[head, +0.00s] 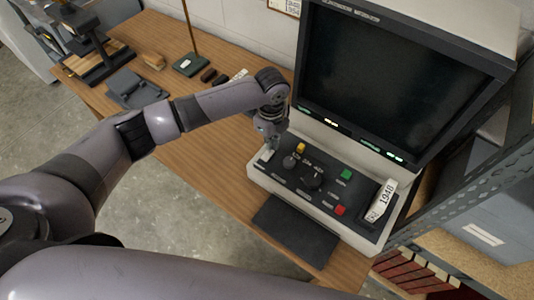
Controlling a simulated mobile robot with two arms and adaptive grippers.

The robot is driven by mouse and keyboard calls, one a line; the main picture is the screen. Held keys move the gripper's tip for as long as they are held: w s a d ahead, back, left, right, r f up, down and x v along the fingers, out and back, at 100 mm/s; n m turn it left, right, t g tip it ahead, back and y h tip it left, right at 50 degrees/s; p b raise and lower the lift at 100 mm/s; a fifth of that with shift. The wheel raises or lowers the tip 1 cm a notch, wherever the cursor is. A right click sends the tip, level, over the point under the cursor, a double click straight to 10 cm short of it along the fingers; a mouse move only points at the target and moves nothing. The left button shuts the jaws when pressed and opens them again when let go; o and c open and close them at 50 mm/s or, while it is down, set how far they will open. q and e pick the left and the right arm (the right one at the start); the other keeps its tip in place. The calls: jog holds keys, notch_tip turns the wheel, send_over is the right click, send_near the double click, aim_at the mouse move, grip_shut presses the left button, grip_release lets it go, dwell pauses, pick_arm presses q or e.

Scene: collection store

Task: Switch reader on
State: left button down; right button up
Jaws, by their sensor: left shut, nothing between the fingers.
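The reader (335,157) is a pale cabinet with a large dark screen (392,82) and a sloping black control panel (290,186). The panel carries a yellow button (301,148), a black knob (312,179), a green button (346,174) and a red button (339,210). Small lights glow under the screen. My left gripper (267,155) points down at the panel's left rear corner, left of the yellow button. It is shut and empty. Whether its tips touch the panel cannot be told, and the gripper hides what lies beneath. My right gripper is out of view.
The wooden desk (232,188) holds a black pad (296,231) before the reader and a white "1948" tag (382,200) lies on the panel's right. A dark folder (137,88) and a lamp base (190,64) stand behind my arm. Metal shelving (470,207) closes the right side.

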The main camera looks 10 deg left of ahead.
pick_arm(q)
jog(key=shift+f+b, duration=0.55)
jog(key=shift+f, duration=0.6)
dwell(0.6)
notch_tip(320, 180, up, 7)
jog(key=p, duration=0.7)
jog(key=shift+r, duration=0.1)
dwell(0.5)
